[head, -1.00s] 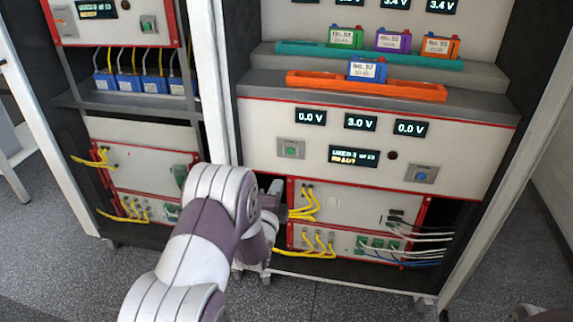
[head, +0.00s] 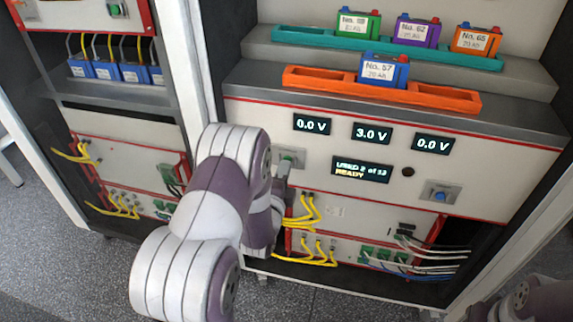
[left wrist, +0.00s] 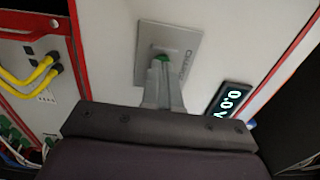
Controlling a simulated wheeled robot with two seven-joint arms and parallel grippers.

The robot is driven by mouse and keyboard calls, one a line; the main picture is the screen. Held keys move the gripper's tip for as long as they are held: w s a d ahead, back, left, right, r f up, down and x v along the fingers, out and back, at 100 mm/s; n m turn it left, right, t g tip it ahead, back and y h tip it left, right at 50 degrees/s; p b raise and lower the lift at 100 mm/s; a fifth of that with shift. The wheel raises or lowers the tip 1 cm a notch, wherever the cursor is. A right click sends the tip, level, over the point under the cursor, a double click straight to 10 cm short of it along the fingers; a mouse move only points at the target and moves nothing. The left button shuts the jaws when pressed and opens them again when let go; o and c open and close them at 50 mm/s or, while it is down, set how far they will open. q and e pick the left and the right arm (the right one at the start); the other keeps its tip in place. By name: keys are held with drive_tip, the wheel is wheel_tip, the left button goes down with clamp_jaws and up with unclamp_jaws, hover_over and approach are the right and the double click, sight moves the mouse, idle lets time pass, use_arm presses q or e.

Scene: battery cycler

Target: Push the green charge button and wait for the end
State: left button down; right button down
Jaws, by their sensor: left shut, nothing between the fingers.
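The green charge button (left wrist: 162,57) sits on a grey plate (left wrist: 185,48) on the cycler's white front panel; the plate shows partly behind my gripper in the head view (head: 298,154). My left gripper (left wrist: 160,68) is shut and empty, its fingertips in front of the button and overlapping its lower part. It also shows in the head view (head: 282,168). I cannot tell whether the tips touch the button. The status display (head: 361,171) reads READY. The middle voltage display (head: 372,132) reads 3.0 V; the two outer ones read 0.0 V. My right gripper is not in view.
A blue battery (head: 384,70) sits in the middle of the orange tray (head: 450,98). Green, purple and orange batteries stand in the teal tray (head: 300,36) behind. A blue button (head: 440,196) is at the panel's right. Yellow cables (head: 302,222) hang below the panel.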

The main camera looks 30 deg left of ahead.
use_arm(q)
drive_tip(key=shift+w, duration=0.15)
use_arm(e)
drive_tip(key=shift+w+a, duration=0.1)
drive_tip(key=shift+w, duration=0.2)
